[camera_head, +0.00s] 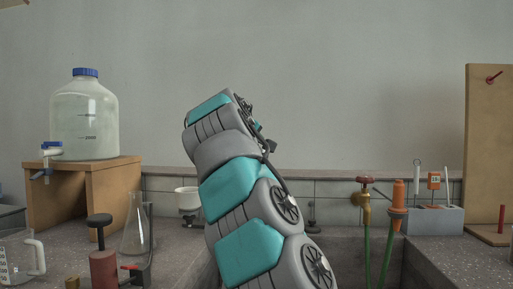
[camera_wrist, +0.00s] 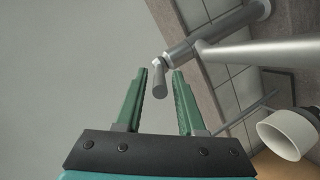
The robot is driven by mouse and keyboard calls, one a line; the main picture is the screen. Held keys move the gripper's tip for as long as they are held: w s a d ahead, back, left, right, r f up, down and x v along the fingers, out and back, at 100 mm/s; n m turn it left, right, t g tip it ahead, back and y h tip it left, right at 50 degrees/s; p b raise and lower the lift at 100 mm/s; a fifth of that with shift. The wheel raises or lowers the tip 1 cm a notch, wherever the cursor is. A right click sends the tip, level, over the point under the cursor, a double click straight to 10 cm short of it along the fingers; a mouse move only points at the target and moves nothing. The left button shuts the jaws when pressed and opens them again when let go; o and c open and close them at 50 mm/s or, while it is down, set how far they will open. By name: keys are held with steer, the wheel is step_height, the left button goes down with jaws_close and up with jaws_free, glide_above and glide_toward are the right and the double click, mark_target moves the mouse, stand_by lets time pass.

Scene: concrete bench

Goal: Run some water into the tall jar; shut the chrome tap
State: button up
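The chrome tap (camera_wrist: 232,24) shows in the wrist view as a grey metal body with a long pale spout. A short stub lever (camera_wrist: 160,82) on it points down between my fingertips in the picture. My gripper (camera_wrist: 160,72) has two green fingers, set apart with a gap on both sides of the lever; I cannot tell the depth between them or any touch. In the head view my arm covers the middle of the bench, and neither my gripper nor the chrome tap shows. I cannot make out a tall jar or any running water in either view.
A large blue-capped carboy (camera_head: 84,125) stands on a wooden stand (camera_head: 70,193) at left. A conical flask (camera_head: 137,232), a jug (camera_head: 22,262) and a red item with a black knob (camera_head: 102,265) stand nearby. A brass tap (camera_head: 366,200) is at right. A white cup (camera_wrist: 288,135) is close by.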

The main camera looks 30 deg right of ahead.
steer(key=shift+o, duration=0.4)
steer(key=b+v, duration=0.1)
steer(key=v, duration=0.6)
steer(key=shift+s+a, duration=0.25)
steer(key=shift+a, duration=0.05)
steer(key=shift+r, duration=0.15)
stand_by(2.2)
